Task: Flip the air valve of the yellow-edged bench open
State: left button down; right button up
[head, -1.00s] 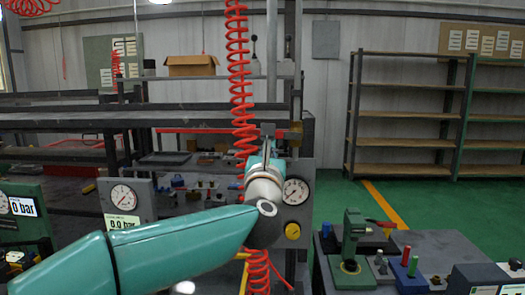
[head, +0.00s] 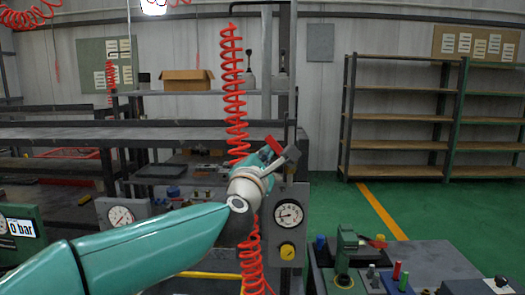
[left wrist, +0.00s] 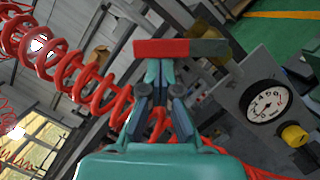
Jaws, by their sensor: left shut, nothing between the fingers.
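A red lever (head: 273,145) with a grey end (head: 291,154) shows at the post by the coiled hose. In the left wrist view, the red lever (left wrist: 175,48) lies crosswise just past my fingertips. My left gripper (head: 270,160) is shut and empty, close to the lever; I cannot tell whether it touches. Its closed fingers also show in the left wrist view (left wrist: 158,78). A grey panel with a round gauge (head: 289,215) and a yellow knob (head: 288,250) is just below right. A yellow edge strip (head: 210,275) shows low behind my arm. My right gripper is out of view.
A red coiled hose (head: 234,95) hangs beside the post, close to my left wrist. Another bench (head: 440,258) with a green fixture (head: 346,250) stands at right. Empty shelves (head: 400,115) stand behind. Green floor between is clear.

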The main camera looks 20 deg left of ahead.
pick_arm(q)
jog(key=r+m+p, duration=0.1)
jog(key=d+m+p, duration=0.1)
jog(key=m+p, duration=0.1)
jog(key=r+m+p, duration=0.1)
jog(key=m+p, duration=0.1)
jog(key=shift+w+d+r+g+h, duration=0.3)
jog(key=shift+d+r, duration=0.05)
jog(key=shift+w+d+p, duration=0.1)
jog(key=shift+d+p, duration=0.05)
jog(key=shift+p, duration=0.2)
jog(key=shift+w+d+r+p, duration=0.2)
jog(key=shift+d+p, duration=0.15)
jog(key=shift+d, duration=0.3)
jog(key=b, duration=0.3)
send_near(275, 143)
jog(key=s+a, duration=0.1)
jog(key=s+a+r, duration=0.1)
jog(key=shift+s+a+r, duration=0.15)
jog(key=shift+s+a, duration=0.15)
